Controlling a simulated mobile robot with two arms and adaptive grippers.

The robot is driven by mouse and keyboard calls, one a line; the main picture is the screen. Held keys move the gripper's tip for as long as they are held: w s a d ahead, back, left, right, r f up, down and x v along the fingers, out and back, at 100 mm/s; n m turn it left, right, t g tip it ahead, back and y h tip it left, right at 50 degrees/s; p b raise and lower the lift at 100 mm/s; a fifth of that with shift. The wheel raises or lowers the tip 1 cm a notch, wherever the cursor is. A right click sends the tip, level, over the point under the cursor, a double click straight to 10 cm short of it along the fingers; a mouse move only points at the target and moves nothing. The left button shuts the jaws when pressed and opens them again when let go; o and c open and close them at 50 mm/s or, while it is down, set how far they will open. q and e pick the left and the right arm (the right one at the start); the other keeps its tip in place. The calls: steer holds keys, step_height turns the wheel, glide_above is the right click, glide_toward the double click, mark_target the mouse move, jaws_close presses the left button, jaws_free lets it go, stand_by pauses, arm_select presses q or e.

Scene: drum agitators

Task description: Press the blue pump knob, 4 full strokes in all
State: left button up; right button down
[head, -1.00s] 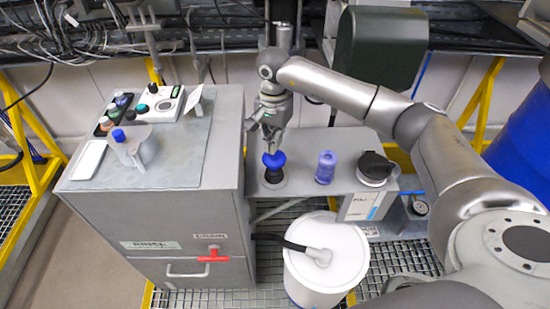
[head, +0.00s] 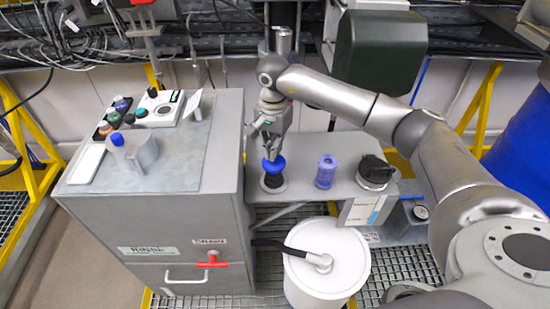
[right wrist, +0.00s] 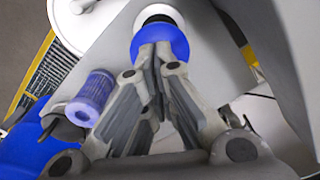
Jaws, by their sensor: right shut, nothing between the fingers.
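The blue pump knob (head: 274,167) is a rounded cap on a short black stem, upright on the grey bench right of the cabinet. My right gripper (head: 271,155) points down with its shut fingers at the top of the knob. In the right wrist view the closed fingertips (right wrist: 158,52) overlap the blue knob (right wrist: 164,36), with nothing held between them. They appear to touch its top. The fingers hide part of the knob. My left gripper is out of view.
A translucent blue cylinder (head: 326,171) and a black-topped container (head: 375,172) stand right of the knob. A white lidded drum (head: 327,262) stands in front.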

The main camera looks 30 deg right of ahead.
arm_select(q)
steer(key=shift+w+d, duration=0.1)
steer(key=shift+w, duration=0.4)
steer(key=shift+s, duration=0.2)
arm_select(e)
steer(key=shift+f, duration=0.15)
steer(key=shift+f+b, duration=0.4)
steer(key=shift+b, duration=0.1)
steer(key=shift+s+f+b, duration=0.1)
steer(key=shift+f+b, duration=1.55)
steer(key=shift+f, duration=0.45)
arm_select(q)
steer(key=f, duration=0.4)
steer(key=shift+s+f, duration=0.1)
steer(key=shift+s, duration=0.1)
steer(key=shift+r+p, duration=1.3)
arm_select(e)
steer(key=shift+r, duration=2.6)
